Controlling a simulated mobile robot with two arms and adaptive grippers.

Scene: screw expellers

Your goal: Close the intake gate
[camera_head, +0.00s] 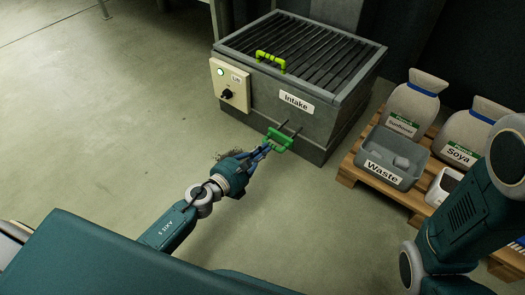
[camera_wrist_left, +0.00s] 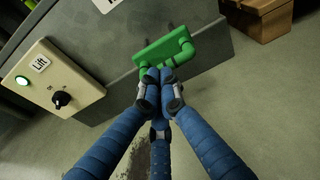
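The grey intake box (camera_head: 243,115) stands on the floor at upper middle, with an "Intake" label on its front. Low on its front, a green handle plate (camera_head: 278,140) stands out from the wall on two dark rods (camera_head: 290,129). It also shows in the wrist view (camera_wrist_left: 163,51), with a green bar along its near side. My left gripper (camera_head: 264,150) is at this handle. In the wrist view its blue fingers (camera_wrist_left: 162,76) come together on the bar, covering its middle. My right gripper is out of view.
A control box (camera_head: 230,86) labelled "Lift" has a lit green lamp and a black knob. A lime handle (camera_head: 270,61) sits on the slatted top. At right, a wooden pallet (camera_head: 347,171) holds sacks and a grey "Waste" bin (camera_head: 386,174). Floor at left is clear.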

